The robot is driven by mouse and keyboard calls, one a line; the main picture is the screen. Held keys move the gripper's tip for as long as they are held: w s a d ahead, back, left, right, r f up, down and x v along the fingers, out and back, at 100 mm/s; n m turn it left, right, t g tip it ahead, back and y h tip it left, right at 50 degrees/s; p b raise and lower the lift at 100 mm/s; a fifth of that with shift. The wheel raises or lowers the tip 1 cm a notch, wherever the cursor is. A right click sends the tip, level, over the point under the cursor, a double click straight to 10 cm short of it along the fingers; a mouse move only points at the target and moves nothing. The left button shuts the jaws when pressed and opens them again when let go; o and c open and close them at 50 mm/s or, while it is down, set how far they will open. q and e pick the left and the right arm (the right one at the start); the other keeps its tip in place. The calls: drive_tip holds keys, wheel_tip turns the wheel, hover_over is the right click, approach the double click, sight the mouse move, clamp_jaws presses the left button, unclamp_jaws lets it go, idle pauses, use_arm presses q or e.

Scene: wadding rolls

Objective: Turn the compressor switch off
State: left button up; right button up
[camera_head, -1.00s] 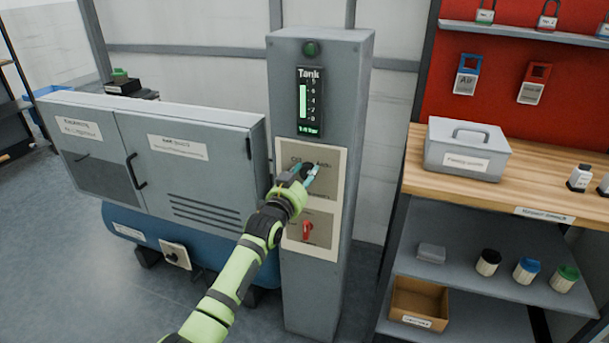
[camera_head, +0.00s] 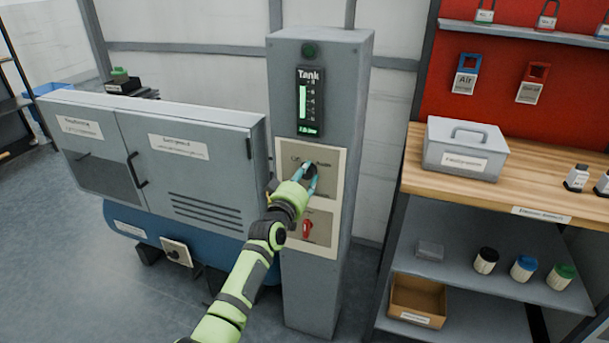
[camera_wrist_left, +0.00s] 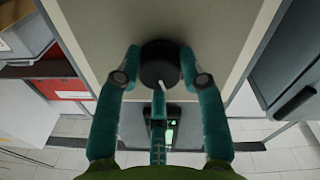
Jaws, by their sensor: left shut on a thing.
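The compressor switch is a black round knob (camera_head: 309,172) on the upper beige plate (camera_head: 290,158) of the grey column. In the left wrist view the knob (camera_wrist_left: 158,62) carries a white pointer line, slanting to the lower right of that picture. My left gripper (camera_head: 311,167) is at the knob, with its teal fingers on either side of it and shut on it. The left wrist view shows the gripper (camera_wrist_left: 160,54) from behind, with a third finger below the knob. Fingers hide part of the knob and plate lettering in the head view. My right gripper is not in view.
A red switch (camera_head: 307,229) sits on the lower plate, right beside my left wrist. A grey cabinet (camera_head: 190,170) stands left; a wooden workbench (camera_head: 535,195) stands right.

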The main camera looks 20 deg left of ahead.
use_arm(q)
drive_tip(key=n, duration=0.6)
drive_tip(key=shift+r+y, duration=0.3)
drive_tip(key=shift+n, duration=0.4)
drive_tip(key=o, duration=1.1)
drive_tip(key=shift+a, duration=0.1)
drive_tip(key=shift+o, duration=0.2)
drive_tip(key=shift+f, duration=0.15)
drive_tip(key=shift+f, duration=0.1)
drive_tip(key=shift+s+f, duration=0.1)
drive_tip(key=shift+s, duration=0.3)
drive_tip(key=s, duration=1.1)
drive_tip(key=shift+a+f, duration=0.15)
drive_tip(key=shift+f, duration=0.1)
